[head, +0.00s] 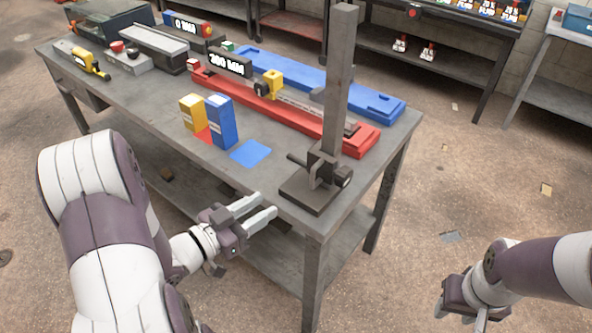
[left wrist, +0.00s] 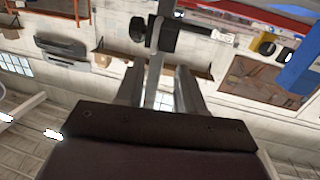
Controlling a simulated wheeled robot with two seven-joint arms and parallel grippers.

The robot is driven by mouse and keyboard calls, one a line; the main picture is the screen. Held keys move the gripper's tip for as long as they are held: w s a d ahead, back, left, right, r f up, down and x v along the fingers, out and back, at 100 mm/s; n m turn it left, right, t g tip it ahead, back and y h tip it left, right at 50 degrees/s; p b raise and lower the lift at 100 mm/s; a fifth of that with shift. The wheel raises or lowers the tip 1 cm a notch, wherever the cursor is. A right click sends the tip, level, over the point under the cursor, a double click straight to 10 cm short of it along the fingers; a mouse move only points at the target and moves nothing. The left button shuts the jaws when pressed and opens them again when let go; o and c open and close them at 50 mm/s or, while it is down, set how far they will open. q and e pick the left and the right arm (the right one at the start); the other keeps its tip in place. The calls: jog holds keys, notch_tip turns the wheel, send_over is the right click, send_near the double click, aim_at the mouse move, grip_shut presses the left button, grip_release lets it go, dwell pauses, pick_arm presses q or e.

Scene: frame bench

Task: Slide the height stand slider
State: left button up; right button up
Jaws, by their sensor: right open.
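The height stand (head: 340,80) is a tall dark grey post on a square base at the near right corner of the bench. Its slider (head: 325,163) sits low on the post, with a rod to the left and a black knob (head: 343,178) to the right. My left gripper (head: 268,204) is open and empty, left of and a little below the stand's base, apart from it. In the left wrist view the slider (left wrist: 170,38) and post show beyond the parted fingers. My right gripper (head: 461,312) is open and empty, low at the right, away from the bench.
The grey bench (head: 120,85) also holds a red rail (head: 370,140) and a blue rail (head: 385,103) behind the stand. A yellow block (head: 192,112) and a blue block (head: 221,122) stand left of it, near a blue square (head: 250,153). The floor right of the bench is mostly clear.

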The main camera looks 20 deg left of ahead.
pick_arm(q)
jog(key=r+x, duration=0.2)
jog(key=x, duration=1)
jog(key=shift+w+d+r+t+h+p, duration=0.2)
jog(key=shift+d+t+h+p, duration=0.15)
jog(key=shift+d, duration=0.25)
grip_shut()
